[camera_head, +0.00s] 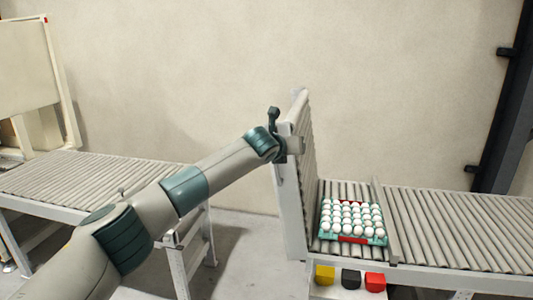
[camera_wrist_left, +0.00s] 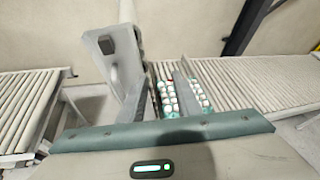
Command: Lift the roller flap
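The roller flap (camera_head: 306,155) stands nearly upright at the left end of the right-hand roller conveyor. In the left wrist view the flap (camera_wrist_left: 128,65) also stands up, with a dark handle-like part (camera_wrist_left: 109,48) on its face. My left gripper (camera_head: 284,143) is at the flap's left side, near its upper part. Its fingers are too small and partly hidden to show whether they are open or shut, or whether they touch the flap. My right gripper is not in view.
A teal tray (camera_head: 325,236) of white eggs lies on the right conveyor (camera_head: 450,226), beside a grey upright plate (camera_head: 386,222). Yellow, black and red blocks (camera_head: 375,282) sit below. A left conveyor (camera_head: 85,178) stands across an open floor gap (camera_head: 240,245).

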